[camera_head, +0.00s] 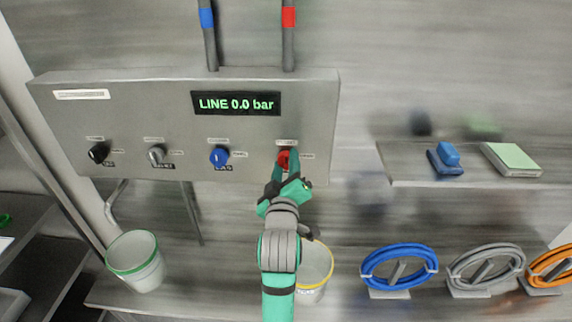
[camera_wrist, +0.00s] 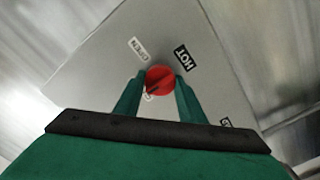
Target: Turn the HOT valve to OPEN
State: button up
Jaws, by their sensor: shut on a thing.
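The HOT valve is a red round knob (camera_head: 284,158) at the right end of the grey panel (camera_head: 150,90), below the pipe with the red band. It also shows in the wrist view (camera_wrist: 160,79), with a black HOT label (camera_wrist: 182,58) and a white OPEN label (camera_wrist: 138,48) beside it. A dark pointer mark on the knob faces the lower left in the wrist view, away from the OPEN label. My gripper (camera_head: 285,168) is shut on the knob, one green finger on each side (camera_wrist: 158,92). The fingers partly hide the knob in the head view.
A blue knob (camera_head: 219,156), a grey knob (camera_head: 156,154) and a black knob (camera_head: 98,152) sit left on the panel. The display (camera_head: 236,103) reads LINE 0.0 bar. A yellow-rimmed bucket (camera_head: 318,265) stands below my arm; a shelf (camera_head: 400,180) juts out at right.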

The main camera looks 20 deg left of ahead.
jog(key=shift+m, duration=0.3)
jog(key=m, duration=0.3)
jog(key=shift+m, duration=0.3)
jog(key=m, duration=0.4)
jog(key=shift+m, duration=0.3)
jog(key=m, duration=0.4)
jog(key=shift+m, duration=0.3)
jog(key=shift+d+f+m, duration=0.1)
jog(key=shift+m, duration=2.1)
jog(key=o, duration=1)
jog(key=shift+o, duration=0.2)
